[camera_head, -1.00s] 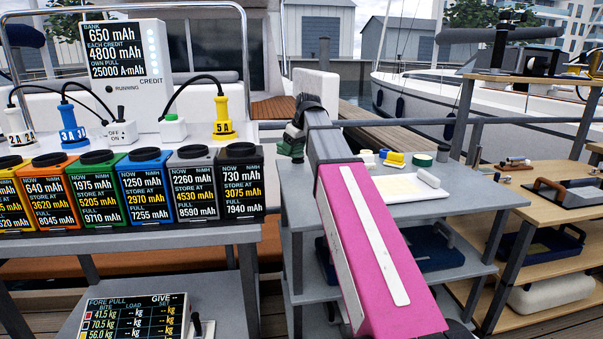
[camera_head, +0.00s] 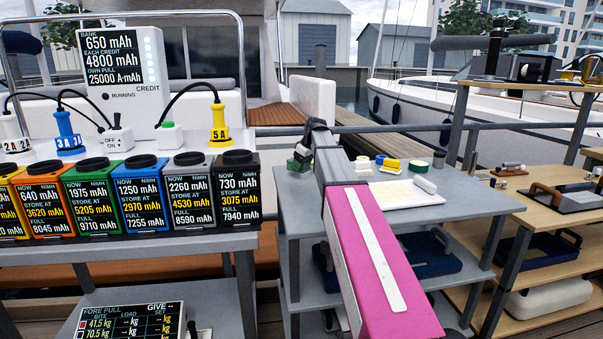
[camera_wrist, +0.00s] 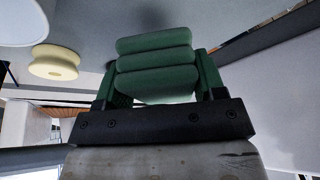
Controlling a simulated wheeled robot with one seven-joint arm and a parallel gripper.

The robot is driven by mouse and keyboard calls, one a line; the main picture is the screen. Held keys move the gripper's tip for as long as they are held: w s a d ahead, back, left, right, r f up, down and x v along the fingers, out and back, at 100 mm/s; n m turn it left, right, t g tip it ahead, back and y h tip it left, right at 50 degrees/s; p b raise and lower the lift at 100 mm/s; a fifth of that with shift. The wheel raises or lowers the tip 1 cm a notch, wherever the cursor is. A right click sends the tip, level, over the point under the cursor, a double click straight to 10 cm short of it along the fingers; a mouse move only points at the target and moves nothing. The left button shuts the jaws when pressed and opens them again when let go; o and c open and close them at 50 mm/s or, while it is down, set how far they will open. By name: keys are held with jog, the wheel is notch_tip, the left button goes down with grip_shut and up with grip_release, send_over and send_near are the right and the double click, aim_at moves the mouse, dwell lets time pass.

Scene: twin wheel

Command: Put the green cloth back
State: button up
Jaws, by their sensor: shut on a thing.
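The green cloth (camera_wrist: 155,70) is a folded pad of several soft layers in the wrist view. My gripper (camera_wrist: 158,78) is shut on it, with one green finger at each side. In the head view my gripper (camera_head: 301,158) is at the end of my arm, over or beside the back left corner of the grey shelf unit's top (camera_head: 460,207). The cloth is small there and hard to separate from the green fingers. I cannot tell whether it touches the top.
On the grey top are a pale tray (camera_head: 392,203) with a white roll (camera_head: 425,184), a yellow piece (camera_head: 391,164) and a green round piece (camera_head: 418,166). Battery boxes (camera_head: 190,195) stand left on a bench. Wooden shelves (camera_head: 500,225) stand right. The top's front is mostly clear.

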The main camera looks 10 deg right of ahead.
aim_at(302, 171)
jog(key=shift+f, duration=1.65)
jog(key=shift+f, duration=0.1)
jog(key=o, duration=0.9)
jog(key=shift+c, duration=0.2)
jog(key=v, duration=1.2)
